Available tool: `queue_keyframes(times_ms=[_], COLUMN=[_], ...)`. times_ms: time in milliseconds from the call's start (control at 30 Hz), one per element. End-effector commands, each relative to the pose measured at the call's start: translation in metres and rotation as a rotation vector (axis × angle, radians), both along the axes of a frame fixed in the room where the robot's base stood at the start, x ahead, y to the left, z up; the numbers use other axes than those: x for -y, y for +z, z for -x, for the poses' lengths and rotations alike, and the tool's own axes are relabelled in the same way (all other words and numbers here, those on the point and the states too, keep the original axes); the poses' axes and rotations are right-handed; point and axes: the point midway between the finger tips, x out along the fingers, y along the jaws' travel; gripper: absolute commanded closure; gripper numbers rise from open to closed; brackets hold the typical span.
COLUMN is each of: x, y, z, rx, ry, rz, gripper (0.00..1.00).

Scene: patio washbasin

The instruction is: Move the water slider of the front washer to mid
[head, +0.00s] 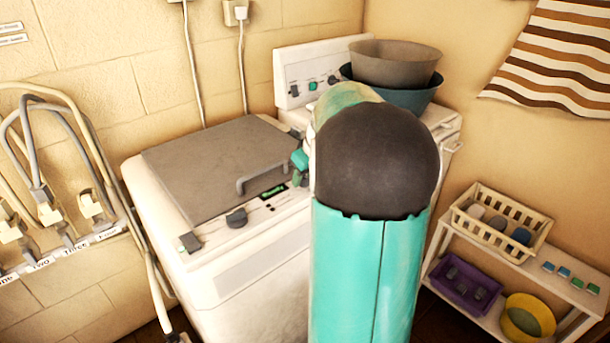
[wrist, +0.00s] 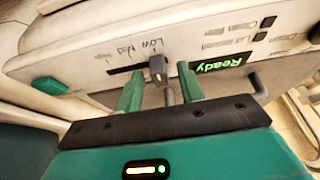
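The front washer (head: 215,285) is white with a grey lid (head: 205,160) and a control panel on its front edge. In the wrist view, the water slider's grey knob (wrist: 157,70) stands in a dark slot. It is beside the label "Low", with the mid and high labels further left. My gripper (wrist: 161,70) is open, its two green fingers on either side of the knob in the picture. Contact with the knob cannot be told. In the head view my gripper (head: 299,160) is mostly hidden behind my arm, and the slider cannot be made out.
A green "Ready" display (wrist: 220,65) is right of the slider, a green button (wrist: 50,86) left. The grey lid handle (head: 262,178) stands close by. A second washer (head: 300,75) behind carries stacked basins (head: 395,60). A shelf (head: 562,282) stands at right, hoses (head: 85,125) at left.

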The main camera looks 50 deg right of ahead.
Motion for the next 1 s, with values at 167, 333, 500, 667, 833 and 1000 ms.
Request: queue_keyframes(times_ms=[167,333,500,667,833,1000], x=[0.000,0.000,0.000,0.009,0.030,0.030], y=[0.000,0.000,0.000,0.000,0.001,0.001], z=[0.000,0.000,0.000,0.001,0.003,0.003], rx=[0.000,0.000,0.000,0.000,0.001,0.001], ry=[0.000,0.000,0.000,-0.001,-0.001,0.000], rz=[0.000,0.000,-0.001,0.000,0.000,0.000], gripper=[0.62,0.93,1.00,1.00,1.00,1.00])
